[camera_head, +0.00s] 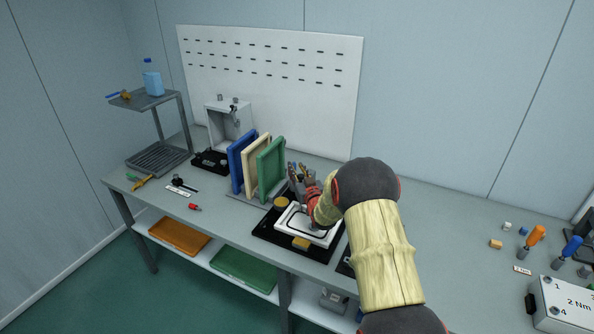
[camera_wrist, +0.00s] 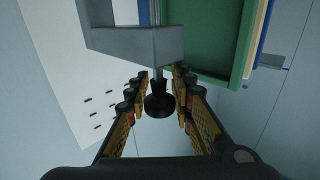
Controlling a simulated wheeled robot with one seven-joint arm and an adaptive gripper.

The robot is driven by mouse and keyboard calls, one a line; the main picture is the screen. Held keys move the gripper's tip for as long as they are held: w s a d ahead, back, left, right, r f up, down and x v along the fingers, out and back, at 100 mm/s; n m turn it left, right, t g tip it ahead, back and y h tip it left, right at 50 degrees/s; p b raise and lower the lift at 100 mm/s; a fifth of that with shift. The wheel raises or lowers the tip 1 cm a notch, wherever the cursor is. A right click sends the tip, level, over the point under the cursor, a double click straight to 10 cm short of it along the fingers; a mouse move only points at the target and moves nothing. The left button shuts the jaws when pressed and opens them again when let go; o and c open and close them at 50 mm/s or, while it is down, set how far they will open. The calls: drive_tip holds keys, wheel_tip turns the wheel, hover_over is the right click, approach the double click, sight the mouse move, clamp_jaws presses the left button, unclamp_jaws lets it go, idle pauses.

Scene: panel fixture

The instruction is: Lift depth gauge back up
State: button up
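In the wrist view, a black round knob (camera_wrist: 159,104) on a thin rod hangs from a grey block (camera_wrist: 150,45); this looks like the depth gauge. My gripper (camera_wrist: 160,76) has its two yellow-and-black fingers on either side of the knob and rod. A gap shows between the fingers and the knob, so the gripper looks open around it. In the head view, my arm reaches down over a white frame (camera_head: 292,217) on a black fixture (camera_head: 266,231). My gripper and the gauge are mostly hidden there behind my arm.
Blue (camera_head: 236,160), cream and green (camera_head: 271,168) panels stand upright in a rack left of my arm. A yellow round part (camera_head: 281,203) and a yellow block (camera_head: 301,243) sit at the fixture. Screwdrivers (camera_head: 535,236) stand at the far right. A pegboard (camera_head: 290,110) stands behind.

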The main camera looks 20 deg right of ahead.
clamp_jaws()
idle(0.5)
drive_tip(key=shift+r+p, duration=0.3)
drive_tip(key=shift+r, duration=1.75)
unclamp_jaws()
drive_tip(key=o, duration=0.3)
drive_tip(key=shift+f, duration=0.1)
drive_tip(key=shift+o, duration=0.2)
